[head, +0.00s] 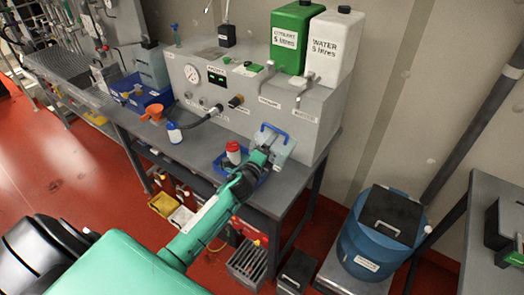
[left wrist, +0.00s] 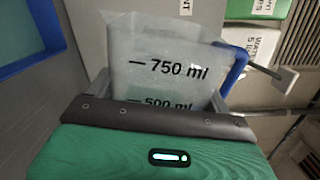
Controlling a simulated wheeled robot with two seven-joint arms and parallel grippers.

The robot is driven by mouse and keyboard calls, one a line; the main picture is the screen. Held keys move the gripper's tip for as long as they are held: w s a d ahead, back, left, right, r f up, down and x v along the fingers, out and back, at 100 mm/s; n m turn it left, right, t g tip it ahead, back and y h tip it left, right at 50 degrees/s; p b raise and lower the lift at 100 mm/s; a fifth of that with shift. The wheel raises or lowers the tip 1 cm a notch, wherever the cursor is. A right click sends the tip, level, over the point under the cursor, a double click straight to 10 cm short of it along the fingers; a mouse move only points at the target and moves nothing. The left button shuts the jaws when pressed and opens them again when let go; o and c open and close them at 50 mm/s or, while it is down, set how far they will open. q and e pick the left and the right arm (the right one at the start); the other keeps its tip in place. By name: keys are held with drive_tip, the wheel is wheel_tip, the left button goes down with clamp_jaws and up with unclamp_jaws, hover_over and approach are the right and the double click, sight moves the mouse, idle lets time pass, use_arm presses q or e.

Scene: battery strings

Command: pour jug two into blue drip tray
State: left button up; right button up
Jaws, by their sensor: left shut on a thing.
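My left gripper (head: 262,158) is shut on a translucent jug (head: 280,146) with a blue handle, held over the right part of the grey bench. In the left wrist view the jug (left wrist: 165,68) shows 750 ml and 500 ml marks between the fingers. Its contents and exact tilt cannot be told. A low blue tray (head: 219,166) lies on the bench just left of the gripper, partly hidden by my arm and a red-capped white bottle (head: 233,158). A blue-rimmed surface (left wrist: 48,25) shows at the left of the wrist view. My right gripper is out of view.
A grey machine (head: 255,98) backs the bench, with a green coolant can (head: 290,45) and a white water can (head: 332,50) on top. A blue-capped bottle (head: 174,133), orange funnel (head: 153,113) and blue bin (head: 155,98) stand left. A blue drum (head: 372,245) stands right.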

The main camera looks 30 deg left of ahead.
use_arm(q)
drive_tip(key=shift+a+r, duration=0.1)
drive_tip(key=shift+r, duration=0.1)
idle(0.5)
drive_tip(key=shift+a+r+n+p, duration=0.3)
drive_tip(key=shift+n+p, duration=0.2)
drive_tip(key=shift+n, duration=0.2)
drive_tip(key=shift+r, duration=0.1)
idle(0.6)
drive_tip(key=shift+a+r+n+p, duration=0.25)
drive_tip(key=shift+a+n+p, duration=0.15)
drive_tip(key=shift+n, duration=0.3)
idle(1.7)
